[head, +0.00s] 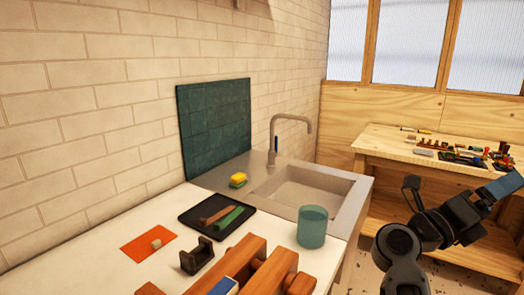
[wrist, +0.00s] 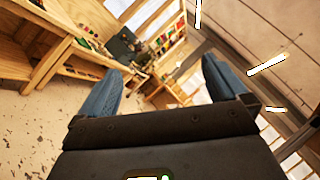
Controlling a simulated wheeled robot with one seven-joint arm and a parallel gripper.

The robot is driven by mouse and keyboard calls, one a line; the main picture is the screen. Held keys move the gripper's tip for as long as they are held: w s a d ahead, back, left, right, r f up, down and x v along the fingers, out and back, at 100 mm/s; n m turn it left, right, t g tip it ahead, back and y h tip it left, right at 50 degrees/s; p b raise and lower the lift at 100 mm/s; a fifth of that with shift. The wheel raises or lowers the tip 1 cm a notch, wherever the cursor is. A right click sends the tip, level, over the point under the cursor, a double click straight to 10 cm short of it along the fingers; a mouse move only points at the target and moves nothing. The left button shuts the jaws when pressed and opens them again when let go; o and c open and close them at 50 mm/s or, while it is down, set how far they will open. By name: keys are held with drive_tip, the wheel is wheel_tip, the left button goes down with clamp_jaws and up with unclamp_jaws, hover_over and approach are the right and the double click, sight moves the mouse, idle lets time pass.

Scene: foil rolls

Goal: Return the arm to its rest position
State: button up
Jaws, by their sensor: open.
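My gripper (wrist: 163,78) is open in the wrist view, its two blue fingers wide apart with nothing between them. In the head view my dark, folded arm is at the right, beside the counter. A blue finger of my gripper (head: 503,187) shows at the right edge there, and the rest of the gripper is partly cut off. The arm is clear of the counter and touches nothing that I can see.
The white counter (head: 95,262) holds a black tray (head: 190,222) with brown and green pieces, a teal cup (head: 312,228), an orange mat (head: 135,248), a tape dispenser (head: 197,256) and wooden pieces. A sink (head: 300,192) adjoins it. A cluttered wooden workbench (head: 385,143) stands behind my arm.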

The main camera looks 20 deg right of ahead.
drive_tip(key=s+a+f+n+t+y, duration=0.15)
drive_tip(key=a+n+t, duration=0.25)
drive_tip(key=n+t, duration=0.5)
drive_tip(key=s+a+r+n+t+y, duration=0.1)
drive_tip(key=a+n+t+y, duration=0.25)
drive_tip(key=n+t, duration=0.6)
drive_tip(key=s+a+f+n+t+y, duration=0.1)
drive_tip(key=s+a+n+t, duration=0.1)
drive_tip(key=a+n+t, duration=0.5)
drive_tip(key=s+a+f+n+g+y, duration=0.6)
drive_tip(key=s+a+f+n+y, duration=0.9)
drive_tip(key=s+a+n, duration=0.2)
drive_tip(key=s+n, duration=0.1)
drive_tip(key=s, duration=0.1)
drive_tip(key=shift+s+a+f+y+b, duration=0.25)
drive_tip(key=shift+s+y+b, duration=0.05)
